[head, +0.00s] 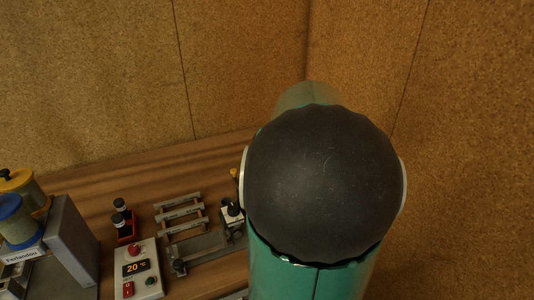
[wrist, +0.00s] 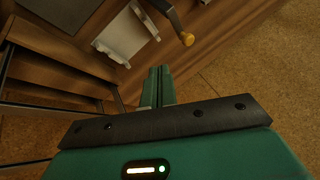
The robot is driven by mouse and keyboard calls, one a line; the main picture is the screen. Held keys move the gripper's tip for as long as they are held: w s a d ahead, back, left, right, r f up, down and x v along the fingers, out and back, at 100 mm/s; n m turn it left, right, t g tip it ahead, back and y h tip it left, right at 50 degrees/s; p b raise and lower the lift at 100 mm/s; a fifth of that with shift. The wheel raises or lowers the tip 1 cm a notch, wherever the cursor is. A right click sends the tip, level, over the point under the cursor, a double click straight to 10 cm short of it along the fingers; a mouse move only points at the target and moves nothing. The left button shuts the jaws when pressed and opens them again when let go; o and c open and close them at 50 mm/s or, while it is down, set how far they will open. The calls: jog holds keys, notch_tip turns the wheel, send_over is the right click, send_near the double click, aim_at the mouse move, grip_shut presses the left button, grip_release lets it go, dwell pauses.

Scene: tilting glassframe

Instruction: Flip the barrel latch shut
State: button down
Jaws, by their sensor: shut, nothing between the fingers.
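My gripper (wrist: 160,72) shows in the wrist view with its two green fingers together and nothing between them. Beyond the fingertips, a dark lever with a yellow knob (wrist: 187,39) sticks out near the edge of the wooden surface. A pale grey bracket (wrist: 124,38) is mounted to its left. I cannot tell for sure which of these parts is the barrel latch, or whether it is open or shut. The fingers appear apart from both. In the head view my arm hides the gripper and part of the bench's right side; a bit of yellow shows beside the arm.
The wooden bench (head: 150,170) carries a control box reading 20 °C (head: 138,268), a metal rack (head: 180,215), a grey block (head: 72,240) and yellow and blue canisters (head: 18,215). Cork walls (head: 90,70) stand behind and right.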

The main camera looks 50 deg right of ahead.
jog(key=w+a+f, duration=0.2)
jog(key=w+f, duration=0.2)
jog(key=w, duration=0.1)
jog(key=shift+w+f, duration=0.15)
jog(key=shift+w, duration=0.2)
